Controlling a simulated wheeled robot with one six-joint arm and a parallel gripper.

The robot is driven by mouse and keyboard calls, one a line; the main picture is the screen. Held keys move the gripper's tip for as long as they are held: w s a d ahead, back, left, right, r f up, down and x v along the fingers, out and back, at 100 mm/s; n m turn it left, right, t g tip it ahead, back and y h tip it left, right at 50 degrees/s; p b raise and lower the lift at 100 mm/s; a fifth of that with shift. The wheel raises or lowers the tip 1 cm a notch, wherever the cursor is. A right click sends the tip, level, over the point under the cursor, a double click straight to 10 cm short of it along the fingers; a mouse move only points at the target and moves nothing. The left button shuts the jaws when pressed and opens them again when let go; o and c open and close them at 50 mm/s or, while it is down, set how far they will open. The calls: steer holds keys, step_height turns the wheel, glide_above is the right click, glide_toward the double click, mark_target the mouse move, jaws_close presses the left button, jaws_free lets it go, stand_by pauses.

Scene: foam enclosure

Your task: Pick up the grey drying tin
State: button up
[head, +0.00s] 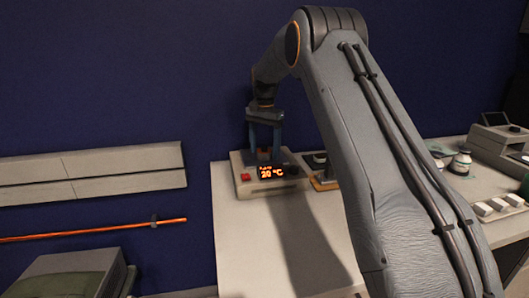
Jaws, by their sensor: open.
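My gripper (265,157) points down over a hot plate (246,186) whose orange display reads 20 °C. Its two blue-grey fingers stand apart, one on each side, with their tips low over the top of the plate. I cannot clearly make out the grey drying tin. A small dark shape shows at the hot plate's top right, beside the fingers, but I cannot tell what it is. Whether anything lies between the fingertips is too small and dark to tell.
The white bench (240,240) is bare in front of the hot plate. A small white jar (461,163) and a grey device (495,145) stand at the right. An orange rod (90,231) runs along the left wall.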

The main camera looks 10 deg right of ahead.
steer(key=shift+f, duration=0.2)
steer(key=c, duration=1.2)
